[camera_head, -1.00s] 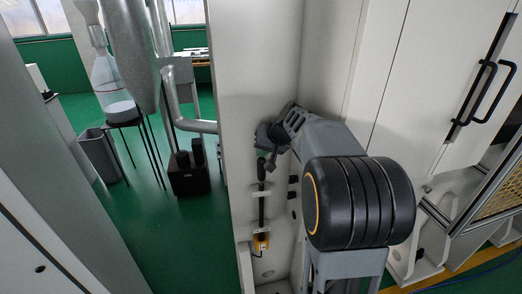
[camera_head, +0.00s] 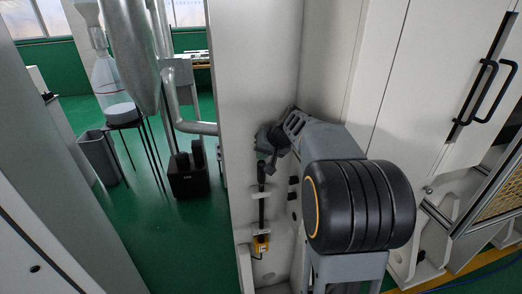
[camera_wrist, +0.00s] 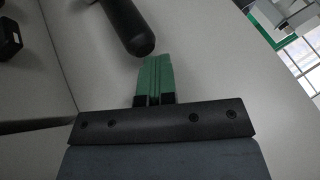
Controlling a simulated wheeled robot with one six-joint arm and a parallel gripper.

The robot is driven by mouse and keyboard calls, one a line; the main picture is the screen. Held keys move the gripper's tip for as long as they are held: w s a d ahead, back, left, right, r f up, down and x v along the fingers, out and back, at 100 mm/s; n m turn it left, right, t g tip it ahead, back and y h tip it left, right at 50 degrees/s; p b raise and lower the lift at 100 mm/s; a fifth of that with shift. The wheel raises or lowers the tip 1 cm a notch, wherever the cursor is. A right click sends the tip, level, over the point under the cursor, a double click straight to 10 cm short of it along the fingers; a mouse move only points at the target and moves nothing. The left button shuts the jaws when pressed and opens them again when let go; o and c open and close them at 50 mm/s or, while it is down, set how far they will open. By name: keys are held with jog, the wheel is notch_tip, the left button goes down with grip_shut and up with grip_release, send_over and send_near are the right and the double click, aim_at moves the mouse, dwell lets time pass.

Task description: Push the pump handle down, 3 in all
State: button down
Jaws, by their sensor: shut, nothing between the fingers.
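A dark, rod-like handle (camera_head: 262,207), which looks like the pump handle, runs upright along the white panel in the head view. In the wrist view a black handle with a rounded end (camera_wrist: 128,22) reaches in from the top. My gripper (camera_wrist: 157,62) has its green fingers closed together with nothing between them. Their tips are close to the handle's rounded end, and I cannot tell whether they touch it. In the head view my gripper (camera_head: 271,142) is a dark shape just above the handle's top, its fingers not clear.
A yellow box (camera_head: 261,244) sits at the handle's lower end. White panels (camera_head: 248,80) stand beside and behind my arm, leaving a narrow recess. A small black block (camera_wrist: 10,36) shows on the panel in the wrist view. Cabinet doors (camera_head: 425,90) stand at right.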

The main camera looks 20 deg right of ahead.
aim_at(262, 121)
jog(key=shift+r+p, duration=2.1)
jog(key=shift+r, duration=0.8)
jog(key=shift+r+p, duration=1.8)
jog(key=shift+r, duration=0.75)
